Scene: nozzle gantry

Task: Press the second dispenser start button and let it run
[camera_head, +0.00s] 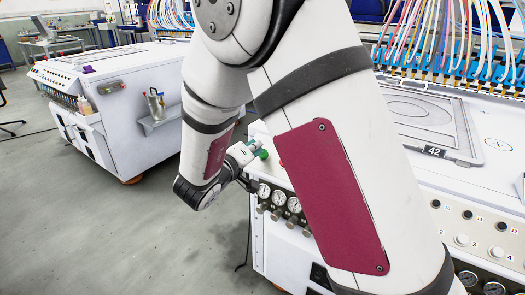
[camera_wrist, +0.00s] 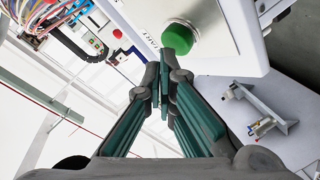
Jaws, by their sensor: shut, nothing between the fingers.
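A round green button (camera_wrist: 181,38) stands out from a white panel (camera_wrist: 222,22) in the wrist view, with START lettering beside it. In the head view the green button (camera_head: 263,154) shows at the left corner of the near white machine (camera_head: 262,225). My gripper (camera_head: 249,148) is at that corner, just left of the button. In the wrist view my gripper's (camera_wrist: 165,62) teal-padded fingers are closed together and empty. Their tips lie right at the button's lower left edge. I cannot tell whether they touch it. My arm hides part of the machine's front in the head view.
A red button (camera_wrist: 117,33) is left of the green one in the wrist view. Gauges (camera_head: 279,198) line the near machine's front. A plate marked 42 (camera_head: 434,152) lies on its top. Another white machine (camera_head: 140,75) stands at left, with clear grey floor (camera_head: 100,220) in front.

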